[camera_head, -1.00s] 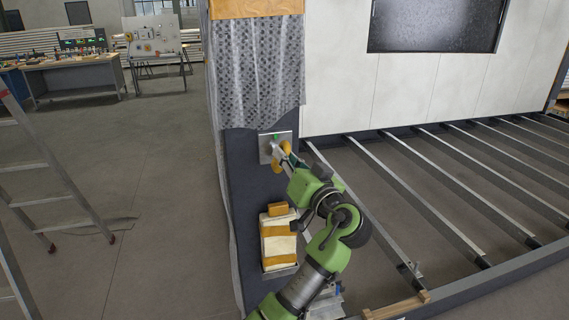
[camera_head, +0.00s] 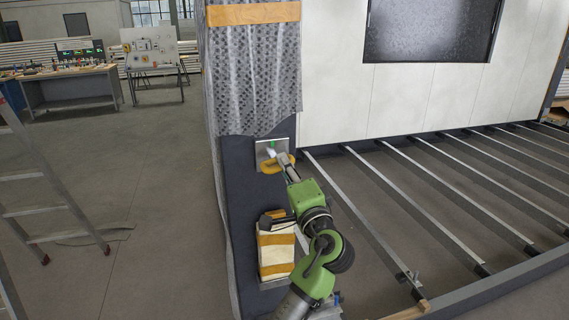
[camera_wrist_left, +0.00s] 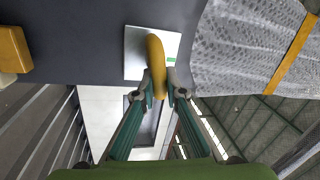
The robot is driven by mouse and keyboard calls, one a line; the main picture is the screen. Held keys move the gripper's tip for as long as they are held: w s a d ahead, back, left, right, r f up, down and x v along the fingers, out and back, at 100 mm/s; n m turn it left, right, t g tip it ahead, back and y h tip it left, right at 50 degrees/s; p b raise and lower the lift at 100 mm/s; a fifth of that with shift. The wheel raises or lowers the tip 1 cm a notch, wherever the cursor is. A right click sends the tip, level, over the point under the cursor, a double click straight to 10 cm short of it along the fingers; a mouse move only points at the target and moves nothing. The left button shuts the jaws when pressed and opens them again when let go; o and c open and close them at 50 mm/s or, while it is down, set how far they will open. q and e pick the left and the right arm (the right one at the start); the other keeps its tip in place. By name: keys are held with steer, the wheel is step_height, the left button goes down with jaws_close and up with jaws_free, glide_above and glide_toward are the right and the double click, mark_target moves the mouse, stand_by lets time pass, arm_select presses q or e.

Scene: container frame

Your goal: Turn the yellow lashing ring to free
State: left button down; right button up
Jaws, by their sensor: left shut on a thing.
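The yellow lashing ring (camera_head: 270,165) sits on a small metal plate (camera_head: 262,149) on the dark front face of the container corner post. In the head view the ring looks wide and lies across the lower part of the plate. In the left wrist view the ring (camera_wrist_left: 155,55) is seen nearly edge-on against the plate (camera_wrist_left: 136,66), beside a small green mark (camera_wrist_left: 171,59). My left gripper (camera_wrist_left: 165,92) is shut on the ring, one finger on each side. In the head view the gripper (camera_head: 287,167) partly hides the ring's right side. My right gripper is not seen.
A white box with orange bands (camera_head: 276,253) sits below the plate. A grey patterned sheet (camera_head: 255,75) hangs above it. Metal floor beams (camera_head: 400,205) lie to the right. A ladder (camera_head: 45,205) stands at the left, with open floor (camera_head: 150,190) between.

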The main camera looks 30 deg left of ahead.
arm_select(q)
steer(key=shift+r+m+t+h+p, duration=0.15)
steer(key=shift+m+t+p, duration=0.1)
steer(key=shift+m, duration=0.55)
steer(key=shift+r+m+t+h+p, duration=0.15)
steer(key=shift+m+t+p, duration=0.1)
steer(key=shift+m, duration=0.55)
steer(key=shift+f, duration=0.15)
steer(key=c, duration=2.1)
jaws_free()
steer(key=shift+s, duration=0.1)
steer(key=shift+w+a+f, duration=0.1)
steer(key=shift+w+f, duration=0.15)
steer(key=shift+f, duration=0.05)
steer(key=v, duration=1.2)
steer(key=shift+r, duration=0.1)
